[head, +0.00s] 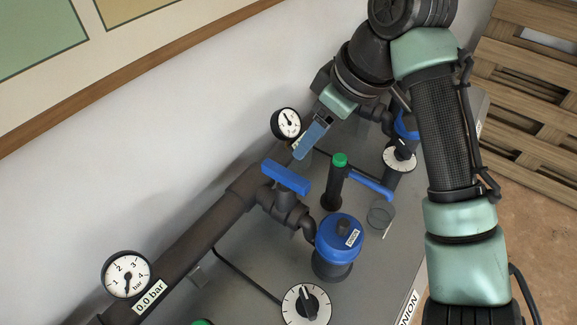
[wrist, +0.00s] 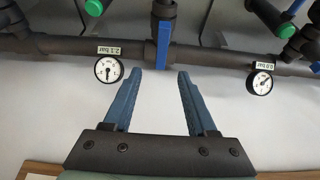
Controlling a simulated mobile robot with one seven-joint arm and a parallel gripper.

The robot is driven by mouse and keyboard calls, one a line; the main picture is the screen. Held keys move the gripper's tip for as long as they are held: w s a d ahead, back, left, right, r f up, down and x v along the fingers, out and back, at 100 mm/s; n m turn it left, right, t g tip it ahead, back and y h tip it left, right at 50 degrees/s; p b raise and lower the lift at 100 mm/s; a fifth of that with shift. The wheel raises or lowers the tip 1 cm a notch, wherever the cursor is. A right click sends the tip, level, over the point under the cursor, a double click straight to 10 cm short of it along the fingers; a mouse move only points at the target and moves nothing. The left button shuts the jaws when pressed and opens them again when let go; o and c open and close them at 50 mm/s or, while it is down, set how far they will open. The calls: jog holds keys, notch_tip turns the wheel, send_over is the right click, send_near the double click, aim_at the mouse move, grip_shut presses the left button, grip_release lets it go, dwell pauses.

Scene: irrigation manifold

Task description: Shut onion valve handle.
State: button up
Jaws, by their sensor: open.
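A blue lever handle (head: 286,177) sits on a dark valve that branches from the main pipe. It lies along the branch, across the main pipe. In the wrist view a blue handle (wrist: 163,45) stands upright in the picture, beyond the fingertips and between them. A label ending in "NION" (head: 408,308) is on the bench's front edge, on this valve's side. My gripper (head: 303,146) has blue fingers and is above and behind the handle, near the pipe. The wrist view shows my gripper (wrist: 160,74) open and empty, apart from the handle.
A gauge marked 0.0 bar (head: 126,275) and another gauge (head: 286,123) flank the valve. A green-capped post (head: 340,160), a second blue lever (head: 372,185) and a blue-topped canister (head: 340,232) stand close by. A white wall (head: 150,150) is behind the pipe.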

aim_at(287, 173)
jog(key=x, duration=1.2)
jog(key=shift+s+f, duration=0.2)
jog(key=shift+f, duration=0.1)
grip_shut()
